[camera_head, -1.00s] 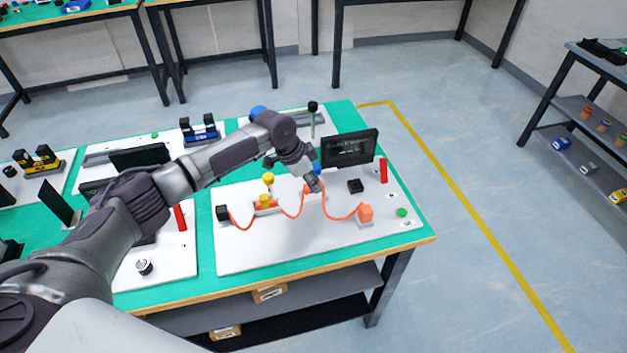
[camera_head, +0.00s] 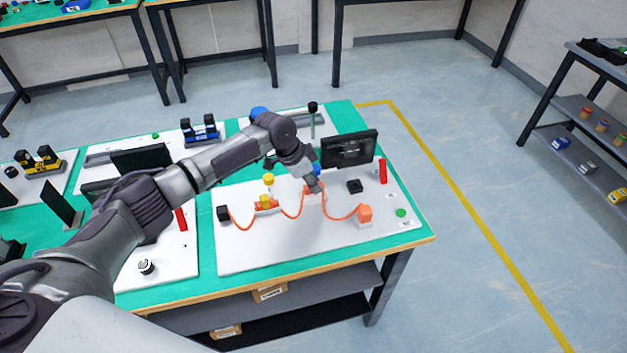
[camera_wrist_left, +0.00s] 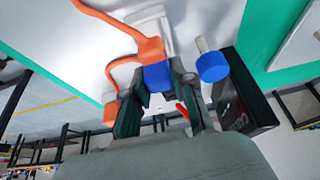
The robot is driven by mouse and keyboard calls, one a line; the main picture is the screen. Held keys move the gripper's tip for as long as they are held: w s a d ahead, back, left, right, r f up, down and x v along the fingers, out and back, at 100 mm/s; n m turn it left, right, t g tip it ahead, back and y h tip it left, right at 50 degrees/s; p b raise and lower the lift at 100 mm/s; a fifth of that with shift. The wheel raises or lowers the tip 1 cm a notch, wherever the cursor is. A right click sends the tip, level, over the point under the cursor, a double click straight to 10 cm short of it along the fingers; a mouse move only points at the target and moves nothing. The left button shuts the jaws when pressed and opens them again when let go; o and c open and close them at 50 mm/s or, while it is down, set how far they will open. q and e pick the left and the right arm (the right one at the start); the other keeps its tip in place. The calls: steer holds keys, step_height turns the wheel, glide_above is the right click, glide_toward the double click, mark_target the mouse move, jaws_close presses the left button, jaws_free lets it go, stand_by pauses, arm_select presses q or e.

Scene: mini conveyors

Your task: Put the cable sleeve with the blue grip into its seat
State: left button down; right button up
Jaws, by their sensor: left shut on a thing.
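My left gripper (camera_head: 313,184) is shut on the blue grip (camera_wrist_left: 157,77) of an orange cable sleeve (camera_wrist_left: 151,48). The fingers stand on both sides of the blue grip in the left wrist view. A white seat (camera_wrist_left: 152,18) lies directly beyond the sleeve, and its front shows under the gripper in the head view (camera_head: 314,198). The sleeve is at the seat, but I cannot tell whether it is fully down in it. The orange cable (camera_head: 337,216) runs from the sleeve to both sides. My right gripper is not in view.
A yellow-gripped sleeve (camera_head: 265,203) sits left along the cable, between a black block (camera_head: 223,213) and an orange end block (camera_head: 365,213). A blue-topped post (camera_wrist_left: 212,67) and a dark screen (camera_head: 349,149) stand close to the gripper. The white board's front (camera_head: 270,248) is clear.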

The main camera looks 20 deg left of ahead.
arm_select(q)
steer(key=shift+f, duration=0.2)
steer(key=shift+f+b, duration=0.65)
steer(key=shift+f, duration=0.25)
steer(key=c, duration=0.9)
jaws_free()
steer(key=shift+r, duration=0.1)
steer(key=v, duration=1.2)
